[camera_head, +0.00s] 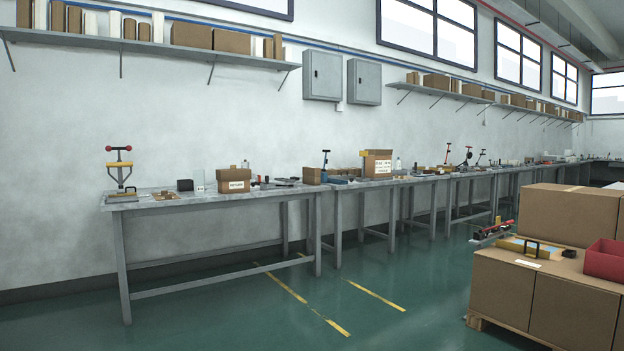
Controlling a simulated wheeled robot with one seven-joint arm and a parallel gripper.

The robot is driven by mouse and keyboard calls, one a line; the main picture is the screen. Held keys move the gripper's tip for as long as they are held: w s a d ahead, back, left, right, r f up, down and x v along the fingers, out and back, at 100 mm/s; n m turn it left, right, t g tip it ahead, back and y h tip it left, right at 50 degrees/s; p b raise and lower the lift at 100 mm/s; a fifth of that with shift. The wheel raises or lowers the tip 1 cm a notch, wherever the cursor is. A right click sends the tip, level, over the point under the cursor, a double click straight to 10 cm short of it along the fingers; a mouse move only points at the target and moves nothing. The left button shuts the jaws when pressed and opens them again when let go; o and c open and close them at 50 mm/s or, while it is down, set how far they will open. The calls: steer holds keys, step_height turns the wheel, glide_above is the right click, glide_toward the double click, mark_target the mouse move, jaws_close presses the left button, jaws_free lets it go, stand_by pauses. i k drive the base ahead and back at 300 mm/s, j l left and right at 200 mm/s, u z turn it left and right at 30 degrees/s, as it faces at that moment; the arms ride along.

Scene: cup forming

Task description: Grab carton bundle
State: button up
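I cannot tell for sure which thing is the carton bundle. Large brown cartons (574,312) stand close together on a wooden pallet at the right. Another large brown carton (570,214) sits on top behind them. A small brown carton with a white label (234,181) sits on the near workbench (210,199). A bigger labelled carton (377,163) sits farther along the bench row. My gripper is not in view.
A red bin (606,261) and a flat piece with a dark handle (528,247) rest on the pallet cartons. A red-handled press (120,170) stands at the near bench's left end. Green floor with yellow lines (375,295) is clear between the benches and the pallet.

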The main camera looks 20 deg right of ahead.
mark_target(311, 176)
steer(key=z, duration=0.25)
steer(key=i+z, duration=0.25)
steer(key=i, duration=3.9)
steer(key=l, duration=0.1)
